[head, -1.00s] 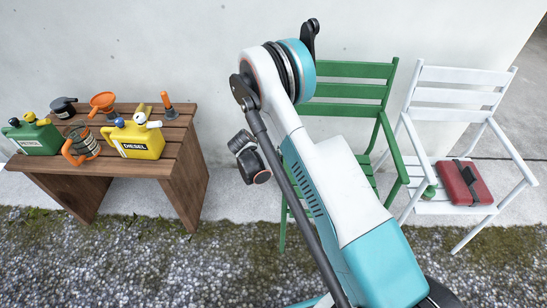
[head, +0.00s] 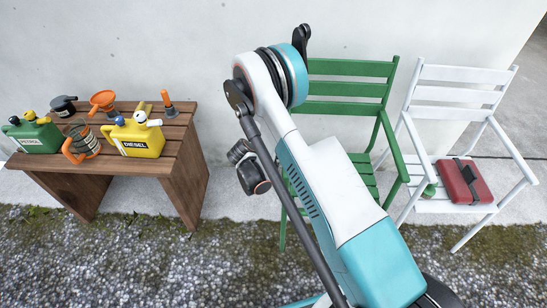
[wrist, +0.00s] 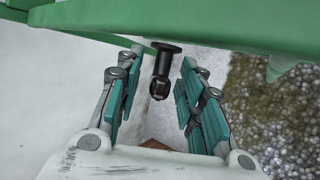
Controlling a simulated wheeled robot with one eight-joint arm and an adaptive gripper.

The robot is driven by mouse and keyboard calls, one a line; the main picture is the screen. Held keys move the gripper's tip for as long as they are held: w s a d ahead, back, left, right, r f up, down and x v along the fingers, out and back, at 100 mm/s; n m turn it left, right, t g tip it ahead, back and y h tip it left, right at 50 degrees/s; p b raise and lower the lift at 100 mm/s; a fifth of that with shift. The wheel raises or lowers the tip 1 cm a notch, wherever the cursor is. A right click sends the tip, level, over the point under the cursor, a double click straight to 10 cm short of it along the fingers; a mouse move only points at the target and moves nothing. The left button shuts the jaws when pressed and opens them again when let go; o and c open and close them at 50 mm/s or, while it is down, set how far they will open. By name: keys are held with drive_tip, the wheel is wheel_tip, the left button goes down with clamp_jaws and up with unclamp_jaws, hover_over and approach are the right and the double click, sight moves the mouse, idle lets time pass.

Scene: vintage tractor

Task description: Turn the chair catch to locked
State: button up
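A small black catch (wrist: 163,68) with a wide flat head and a rounded end shows in the wrist view. It sits just below a green rail of the chair. My gripper (wrist: 160,88) is open, with one teal-padded finger on each side of the catch and gaps between pads and catch. The green folding chair (head: 347,88) stands by the wall in the head view, partly covered by my arm.
A white chair (head: 455,95) with a red case (head: 464,182) and a small green item stands to the right. A wooden bench (head: 185,150) with a yellow diesel can (head: 138,140), green can and funnel stands left. Gravel between is clear.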

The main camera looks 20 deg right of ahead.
drive_tip(key=v, duration=1.2)
